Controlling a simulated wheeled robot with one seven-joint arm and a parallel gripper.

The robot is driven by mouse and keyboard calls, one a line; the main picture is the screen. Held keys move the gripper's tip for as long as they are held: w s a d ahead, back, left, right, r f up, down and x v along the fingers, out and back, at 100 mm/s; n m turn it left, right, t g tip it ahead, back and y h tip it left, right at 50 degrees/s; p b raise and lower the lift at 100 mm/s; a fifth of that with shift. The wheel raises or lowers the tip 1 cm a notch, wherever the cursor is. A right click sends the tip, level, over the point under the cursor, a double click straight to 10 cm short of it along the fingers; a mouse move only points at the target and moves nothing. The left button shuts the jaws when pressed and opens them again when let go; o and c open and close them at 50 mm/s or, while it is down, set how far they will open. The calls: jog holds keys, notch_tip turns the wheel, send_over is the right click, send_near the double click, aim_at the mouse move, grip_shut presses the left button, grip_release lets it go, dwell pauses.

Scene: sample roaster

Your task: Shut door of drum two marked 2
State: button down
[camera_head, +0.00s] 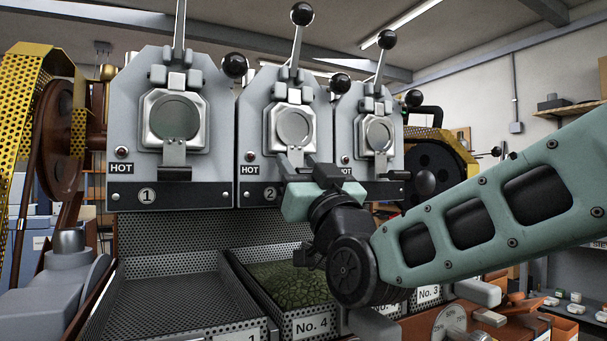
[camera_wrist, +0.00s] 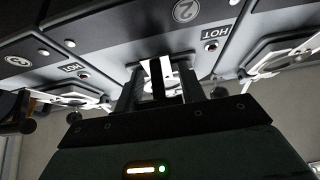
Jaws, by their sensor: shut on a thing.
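Drum two is the middle grey front panel in the head view, with the round 2 mark (camera_head: 270,194) at its lower left. Its door (camera_head: 293,125) has a metal frame and a round grey window. The door looks upright in its frame, but I cannot tell whether it is fully flush. My gripper (camera_head: 299,162) is at the lower edge of this door, in front of the panel. In the wrist view my gripper (camera_wrist: 159,88) is shut around a bright metal piece between its fingers, which appears to be the door's lower handle. The fingers hide much of it.
Drum one's door (camera_head: 175,118) is to the left and drum three's door (camera_head: 378,134) to the right. Levers with black ball knobs (camera_head: 341,83) rise above the drums. Perforated trays (camera_head: 160,285) lie below, one with greenish beans (camera_head: 290,285).

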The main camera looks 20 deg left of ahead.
jog(key=shift+w+r, duration=0.1)
dwell(0.3)
jog(key=c, duration=0.9)
grip_release()
jog(key=shift+o, duration=0.2)
jog(key=shift+s+d+f, duration=0.2)
jog(key=shift+f, duration=0.05)
jog(key=s+d+b, duration=0.1)
jog(key=s+d, duration=0.7)
jog(key=d, duration=0.1)
jog(key=shift+d, duration=0.25)
jog(key=shift+s+f+b, duration=0.1)
jog(key=shift+f+b, duration=0.05)
jog(key=shift+b, duration=0.15)
jog(key=s+d+r, duration=0.3)
jog(key=r, duration=0.3)
jog(key=shift+d, duration=0.35)
